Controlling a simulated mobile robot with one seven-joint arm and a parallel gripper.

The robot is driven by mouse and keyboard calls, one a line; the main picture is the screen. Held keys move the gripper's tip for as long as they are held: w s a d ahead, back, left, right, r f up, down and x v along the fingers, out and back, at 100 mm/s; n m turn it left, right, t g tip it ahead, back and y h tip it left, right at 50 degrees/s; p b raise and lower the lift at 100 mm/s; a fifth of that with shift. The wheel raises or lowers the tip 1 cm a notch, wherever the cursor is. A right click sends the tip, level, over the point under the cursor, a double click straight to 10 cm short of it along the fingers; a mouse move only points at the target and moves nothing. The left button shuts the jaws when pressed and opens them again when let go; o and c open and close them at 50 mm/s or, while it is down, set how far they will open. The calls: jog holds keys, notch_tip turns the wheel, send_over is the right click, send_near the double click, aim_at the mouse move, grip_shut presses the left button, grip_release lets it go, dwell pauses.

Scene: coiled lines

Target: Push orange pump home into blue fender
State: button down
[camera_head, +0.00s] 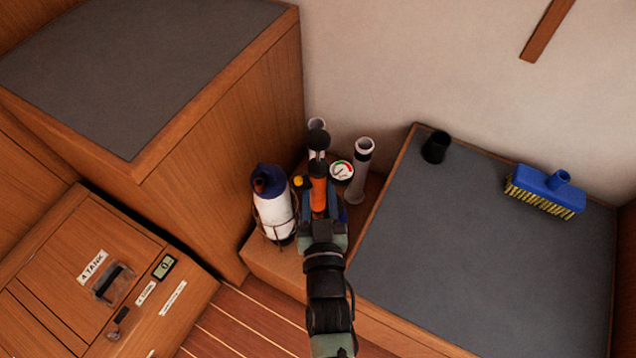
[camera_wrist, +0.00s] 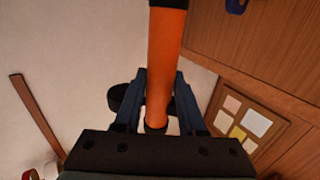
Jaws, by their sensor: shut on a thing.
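The orange pump (camera_head: 318,188) has a black top and stands roughly upright in my gripper (camera_head: 321,212). My gripper is shut on it, with dark blue fingers on both sides. In the wrist view the orange tube (camera_wrist: 165,62) runs up between the fingers to a black part at the top edge. The blue fender (camera_head: 275,212), a white cylinder with a blue top, stands in a wire holder just left of the gripper. The pump is apart from the fender's top. The pump's lower end is hidden by my gripper in the head view.
A grey-topped bench (camera_head: 440,250) on the right holds a black cup (camera_head: 435,147) and a blue brush (camera_head: 547,188). A tall wooden cabinet (camera_head: 225,150) borders the left.

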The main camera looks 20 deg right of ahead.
jog(key=shift+f+b, duration=0.5)
jog(key=shift+f, duration=0.1)
dwell(0.4)
jog(key=shift+c, duration=2)
grip_release()
jog(key=v, duration=1.3)
jog(key=shift+p, duration=0.4)
